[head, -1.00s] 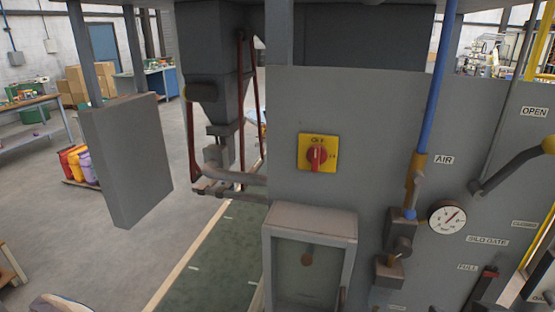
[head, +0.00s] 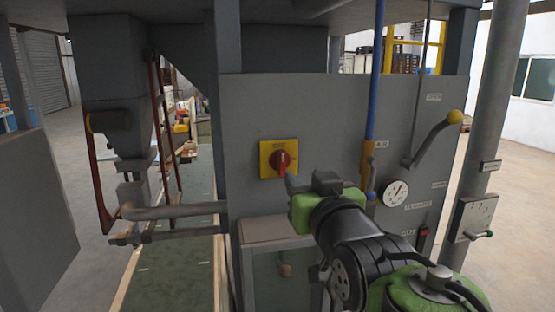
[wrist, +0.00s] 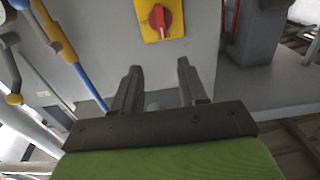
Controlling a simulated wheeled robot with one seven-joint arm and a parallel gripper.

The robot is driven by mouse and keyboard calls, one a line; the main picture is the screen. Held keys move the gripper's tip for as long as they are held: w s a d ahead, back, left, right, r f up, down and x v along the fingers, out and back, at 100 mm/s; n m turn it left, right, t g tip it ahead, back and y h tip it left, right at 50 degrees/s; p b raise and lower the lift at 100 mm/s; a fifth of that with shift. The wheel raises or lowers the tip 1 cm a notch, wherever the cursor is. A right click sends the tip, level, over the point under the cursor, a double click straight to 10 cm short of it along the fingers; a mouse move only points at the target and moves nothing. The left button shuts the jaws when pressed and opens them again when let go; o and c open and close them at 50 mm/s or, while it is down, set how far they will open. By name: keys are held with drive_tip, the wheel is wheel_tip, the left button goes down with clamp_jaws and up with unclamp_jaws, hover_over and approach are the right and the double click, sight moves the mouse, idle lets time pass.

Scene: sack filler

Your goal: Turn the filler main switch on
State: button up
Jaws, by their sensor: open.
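The main switch is a red rotary knob (head: 281,161) on a square yellow plate (head: 265,158), mounted on the grey panel (head: 330,110). In the head view the knob's grip stands roughly upright. In the wrist view the red knob (wrist: 159,19) shows at the top, beyond the fingers. My gripper (wrist: 158,80) is open, with nothing between its two dark fingers. It is apart from the knob. In the head view my gripper (head: 326,181) is just below and right of the yellow plate; its fingertips are hard to make out there.
A grey box with a clear front (head: 275,265) juts out below the switch. To the right are a blue pipe (head: 376,90), a gauge (head: 395,193) and a yellow-knobbed lever (head: 432,137). A hopper with pipes (head: 125,120) stands at the left.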

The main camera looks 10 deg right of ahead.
sight(283, 156)
drive_tip(key=w, duration=0.4)
drive_tip(key=w+p, duration=0.1)
drive_tip(key=w, duration=0.3)
drive_tip(key=w+p, duration=0.1)
drive_tip(key=w, duration=0.4)
drive_tip(key=shift+w+a, duration=0.1)
drive_tip(key=shift+a, duration=0.2)
clamp_jaws()
